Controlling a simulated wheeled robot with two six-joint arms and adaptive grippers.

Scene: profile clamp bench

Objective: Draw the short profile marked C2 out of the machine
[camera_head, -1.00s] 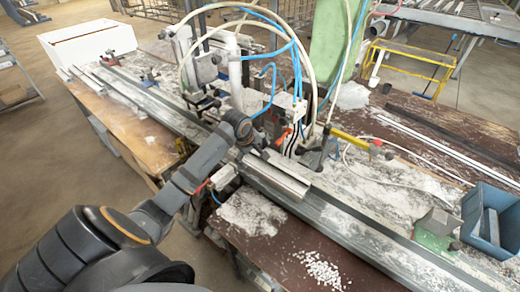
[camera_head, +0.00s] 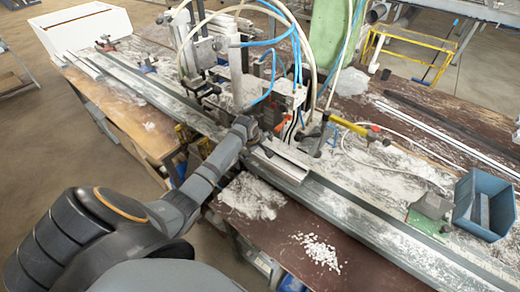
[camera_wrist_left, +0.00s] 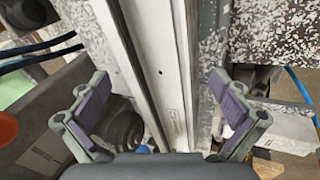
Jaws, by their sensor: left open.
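A short silver profile (camera_head: 283,164) lies along the long grey rail of the machine, just right of the clamp head (camera_head: 285,115) in the head view. I cannot read a C2 mark on it. My left gripper (camera_wrist_left: 160,88) is open in the left wrist view, with its two purple-padded fingers apart. A pale profile (camera_wrist_left: 158,70) with a small dark hole runs lengthwise between and beyond the fingers; neither pad is seen gripping it. In the head view the left wrist is beside the clamp head, and its fingers are hard to make out. My right gripper is not in view.
Hoses and cables loop above the clamp head. A blue bin (camera_head: 462,205) and a green-based block (camera_head: 430,207) stand at the right. White chips (camera_head: 318,250) lie on the front bench. A white box (camera_head: 85,28) stands at the far left.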

